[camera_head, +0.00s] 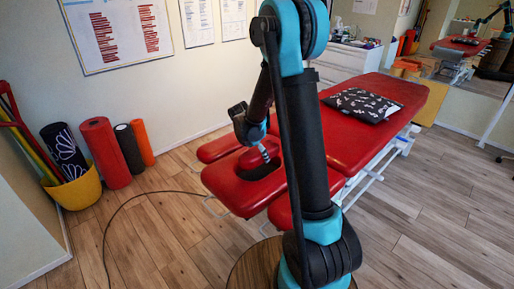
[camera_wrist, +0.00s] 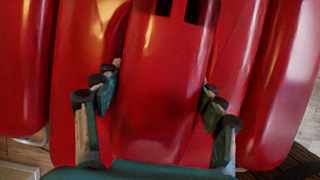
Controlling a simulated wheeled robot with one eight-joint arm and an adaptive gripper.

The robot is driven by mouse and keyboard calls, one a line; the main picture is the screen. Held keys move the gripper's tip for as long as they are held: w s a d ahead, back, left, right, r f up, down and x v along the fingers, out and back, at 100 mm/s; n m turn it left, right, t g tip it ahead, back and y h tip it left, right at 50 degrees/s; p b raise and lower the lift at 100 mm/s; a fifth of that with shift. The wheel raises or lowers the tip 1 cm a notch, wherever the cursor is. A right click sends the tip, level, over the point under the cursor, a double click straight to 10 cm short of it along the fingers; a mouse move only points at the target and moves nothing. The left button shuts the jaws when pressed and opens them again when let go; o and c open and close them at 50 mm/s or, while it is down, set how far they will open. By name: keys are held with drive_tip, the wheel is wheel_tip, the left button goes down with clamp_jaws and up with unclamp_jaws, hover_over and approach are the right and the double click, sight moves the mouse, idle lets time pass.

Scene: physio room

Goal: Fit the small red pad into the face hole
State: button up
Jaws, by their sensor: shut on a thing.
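The red treatment table (camera_head: 355,141) stands with its head section (camera_head: 233,188) toward me. My gripper (camera_head: 263,154) is over that head section, pointing down. In the wrist view its two fingers (camera_wrist: 158,105) are on either side of the small red pad (camera_wrist: 158,75), shut on it. The pad also shows in the head view (camera_head: 257,170) as a darker red shape at the head section. The face hole is not clearly visible; the pad and gripper cover that area. I cannot tell whether the pad is in the hole or above it. Dark slots show at the wrist view's top.
A black patterned cushion (camera_head: 362,104) lies on the table. Red armrests flank the head section. A yellow bucket (camera_head: 76,190) and several rolls, one red (camera_head: 105,153), stand by the left wall. A cable (camera_head: 109,215) lies on the otherwise clear wooden floor at left.

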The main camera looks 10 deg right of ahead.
sight(251, 153)
drive_tip(key=shift+f, duration=4.25)
drive_tip(key=o, duration=1.3)
drive_tip(key=v, duration=1.2)
drive_tip(key=shift+s, duration=0.1)
